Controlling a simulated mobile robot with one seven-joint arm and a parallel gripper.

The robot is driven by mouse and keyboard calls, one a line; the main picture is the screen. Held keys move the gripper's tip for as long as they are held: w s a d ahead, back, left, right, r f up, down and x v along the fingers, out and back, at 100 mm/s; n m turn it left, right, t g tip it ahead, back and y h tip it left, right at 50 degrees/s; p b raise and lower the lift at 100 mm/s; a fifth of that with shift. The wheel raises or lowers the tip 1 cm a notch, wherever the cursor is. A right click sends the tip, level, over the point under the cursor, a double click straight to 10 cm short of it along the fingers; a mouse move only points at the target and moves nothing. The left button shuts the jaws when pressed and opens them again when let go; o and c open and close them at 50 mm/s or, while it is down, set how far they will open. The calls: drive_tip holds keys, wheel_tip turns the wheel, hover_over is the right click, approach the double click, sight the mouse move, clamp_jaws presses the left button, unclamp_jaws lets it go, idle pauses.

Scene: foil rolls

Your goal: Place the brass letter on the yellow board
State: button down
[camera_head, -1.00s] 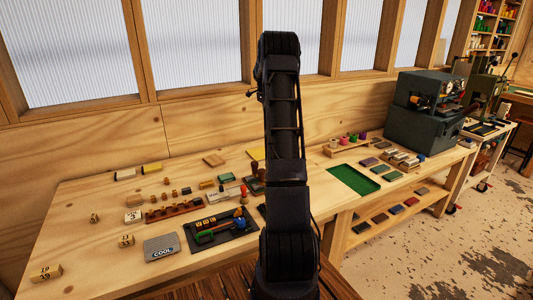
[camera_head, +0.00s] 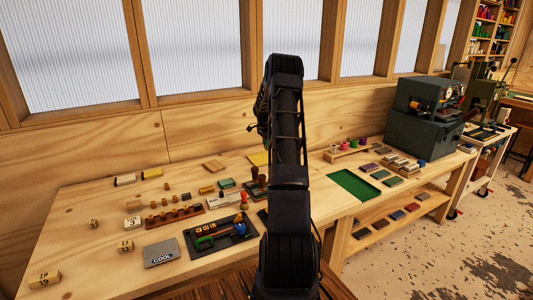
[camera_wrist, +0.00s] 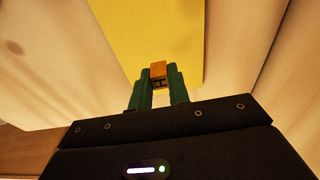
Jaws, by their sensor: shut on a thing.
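The brass letter (camera_wrist: 158,70) is a small orange-gold block in the wrist view. My gripper (camera_wrist: 158,74) has green fingers, shut on the letter from both sides. The yellow board (camera_wrist: 150,35) lies beyond the fingertips and fills the top middle of the wrist view; I cannot tell whether the letter touches it. In the head view, part of the yellow board (camera_head: 258,158) shows at the back of the bench, just left of my arm. My gripper and the letter cannot be made out in the head view.
Stamps and small blocks crowd the bench around a wooden holder (camera_head: 175,216). A dark tool tray (camera_head: 219,236) and a grey COOL box (camera_head: 161,252) lie in front. A green tray (camera_head: 354,185) and a machine (camera_head: 425,110) are to the right.

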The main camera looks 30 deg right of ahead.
drive_tip(key=shift+f, duration=2.1)
drive_tip(key=shift+f, duration=0.15)
drive_tip(key=c, duration=1.3)
unclamp_jaws()
drive_tip(key=shift+c, duration=0.2)
